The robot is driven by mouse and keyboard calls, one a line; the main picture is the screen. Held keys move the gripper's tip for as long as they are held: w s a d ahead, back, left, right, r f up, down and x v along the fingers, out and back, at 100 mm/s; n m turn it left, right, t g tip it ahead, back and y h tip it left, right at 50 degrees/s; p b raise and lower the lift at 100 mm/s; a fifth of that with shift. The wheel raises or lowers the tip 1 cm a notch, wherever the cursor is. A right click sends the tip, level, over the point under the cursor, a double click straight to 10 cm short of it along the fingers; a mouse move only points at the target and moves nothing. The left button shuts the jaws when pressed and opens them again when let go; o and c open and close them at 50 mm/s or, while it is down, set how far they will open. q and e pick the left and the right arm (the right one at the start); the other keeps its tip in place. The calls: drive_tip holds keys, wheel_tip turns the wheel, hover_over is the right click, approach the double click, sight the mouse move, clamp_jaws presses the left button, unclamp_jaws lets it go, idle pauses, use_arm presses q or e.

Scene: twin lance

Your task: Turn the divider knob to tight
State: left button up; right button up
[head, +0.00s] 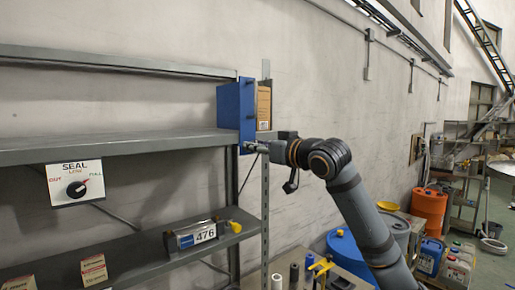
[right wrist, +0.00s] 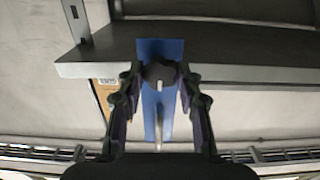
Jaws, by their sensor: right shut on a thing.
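The blue divider (head: 230,104) stands upright at the right end of the upper shelf. It also shows in the right wrist view (right wrist: 160,48) as a blue strip. Its dark lobed knob (right wrist: 158,73) has a pale mark on its face and sits between the fingertips of my right gripper (right wrist: 160,80). My right gripper (head: 252,147) reaches in from the right at the divider's lower front and is shut on the knob. No tight or loose marking is readable. My left gripper is not in view.
A cardboard box (head: 264,106) stands just behind the divider. The upper shelf (head: 110,147) is bare left of it. Below hang a seal dial panel (head: 75,184) and a lower shelf with a case marked 476 (head: 193,236). A grey upright post (head: 265,215) stands beside my right gripper.

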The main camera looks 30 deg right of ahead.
sight(256, 110)
drive_tip(key=o, duration=1.2)
drive_tip(key=shift+s, duration=0.1)
drive_tip(key=shift+c, duration=0.2)
drive_tip(key=shift+r, duration=0.1)
wheel_tip(256, 110, up, 9)
drive_tip(key=shift+a+r, duration=0.1)
drive_tip(key=shift+r, duration=0.35)
